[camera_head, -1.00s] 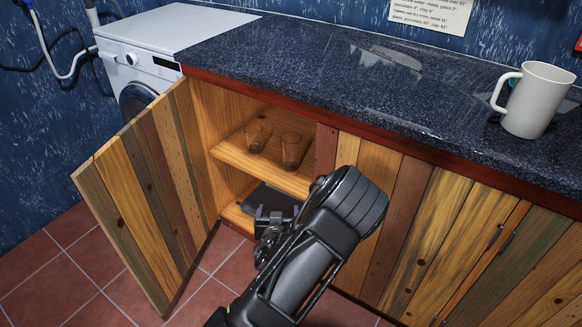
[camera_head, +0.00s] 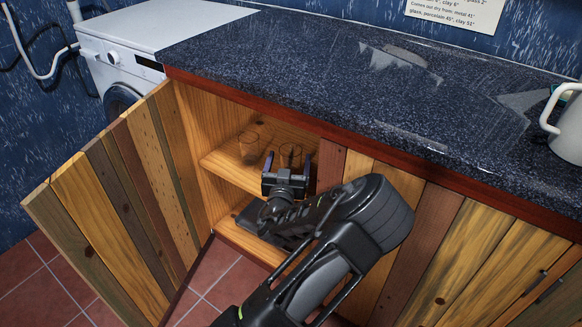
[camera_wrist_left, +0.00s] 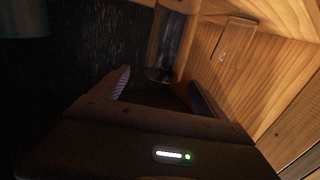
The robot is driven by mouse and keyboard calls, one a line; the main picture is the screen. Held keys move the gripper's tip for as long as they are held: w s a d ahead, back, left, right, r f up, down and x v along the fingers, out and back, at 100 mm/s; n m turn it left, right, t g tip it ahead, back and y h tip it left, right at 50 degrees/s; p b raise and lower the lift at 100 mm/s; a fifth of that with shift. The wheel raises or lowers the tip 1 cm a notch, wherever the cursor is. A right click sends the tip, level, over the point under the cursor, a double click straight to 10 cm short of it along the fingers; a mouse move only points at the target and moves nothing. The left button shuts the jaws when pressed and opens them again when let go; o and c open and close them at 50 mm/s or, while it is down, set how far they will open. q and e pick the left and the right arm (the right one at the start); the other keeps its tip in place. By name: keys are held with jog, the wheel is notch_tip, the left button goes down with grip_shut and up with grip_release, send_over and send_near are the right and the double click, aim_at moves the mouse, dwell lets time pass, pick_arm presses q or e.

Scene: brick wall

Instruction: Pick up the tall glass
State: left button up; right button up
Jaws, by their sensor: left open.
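Two clear glasses stand on the shelf inside the open cabinet in the head view, a left glass (camera_head: 249,147) and a right glass (camera_head: 290,153). I cannot tell from their heights which one is the tall glass. My left gripper (camera_head: 288,163) is open, at the shelf front before the right glass, and partly covers it. In the left wrist view a clear glass (camera_wrist_left: 164,48) stands upright just beyond the open fingers (camera_wrist_left: 160,92), roughly between their tips. I see no contact. My right gripper is not in view.
The cabinet door (camera_head: 105,205) stands open on the left. The wooden shelf (camera_head: 228,172) has its side wall left of the glasses, and the dark countertop (camera_head: 310,75) overhangs above.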

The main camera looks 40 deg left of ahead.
aim_at(292, 145)
pick_arm(q)
jog(key=shift+b+x, duration=0.3)
jog(key=shift+x, duration=1)
jog(key=shift+w+a+f, duration=0.1)
jog(key=shift+w+a+f, duration=0.1)
jog(key=shift+w+a, duration=0.05)
jog(key=shift+w, duration=0.2)
jog(key=b+x, duration=0.1)
jog(key=x, duration=0.2)
jog(key=shift+w+a+b, duration=0.25)
jog(key=shift+b, duration=0.1)
jog(key=shift+w+a, duration=0.15)
jog(key=shift+w, duration=0.1)
jog(key=shift+c, duration=0.5)
grip_shut()
